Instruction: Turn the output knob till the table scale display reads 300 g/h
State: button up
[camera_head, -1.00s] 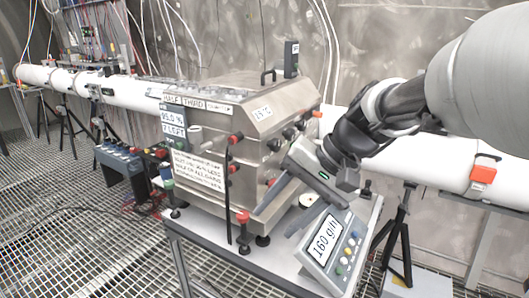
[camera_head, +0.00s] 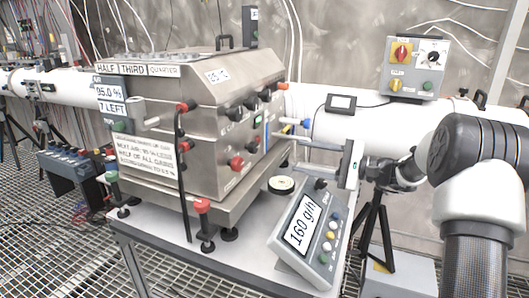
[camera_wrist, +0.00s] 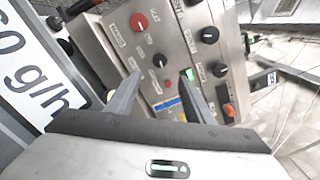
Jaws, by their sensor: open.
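The table scale display (camera_head: 303,226) reads 160 g/h; part of it shows at the left of the wrist view (camera_wrist: 35,70). The steel box's side panel carries several black and red knobs, including a black knob (camera_wrist: 160,60) and a red knob (camera_wrist: 139,21) in the wrist view. Their labels are too small to read, so I cannot tell which is the output knob. My gripper (camera_head: 296,150) is open beside this panel, right of the box and above the scale. In the wrist view its fingers (camera_wrist: 160,80) point at the panel, with nothing gripped between them.
The steel box (camera_head: 220,85) stands on a small table (camera_head: 160,245). A round white-topped disc (camera_head: 281,184) lies near the scale.

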aim_at(256, 147)
jog(key=b+x, duration=0.1)
jog(key=x, duration=1.2)
jog(key=shift+w+a+b, duration=0.1)
jog(key=shift+a+b, duration=0.1)
jog(key=shift+b, duration=0.1)
jog(key=shift+c, duration=0.5)
jog(key=c, duration=0.9)
jog(key=shift+c, duration=0.2)
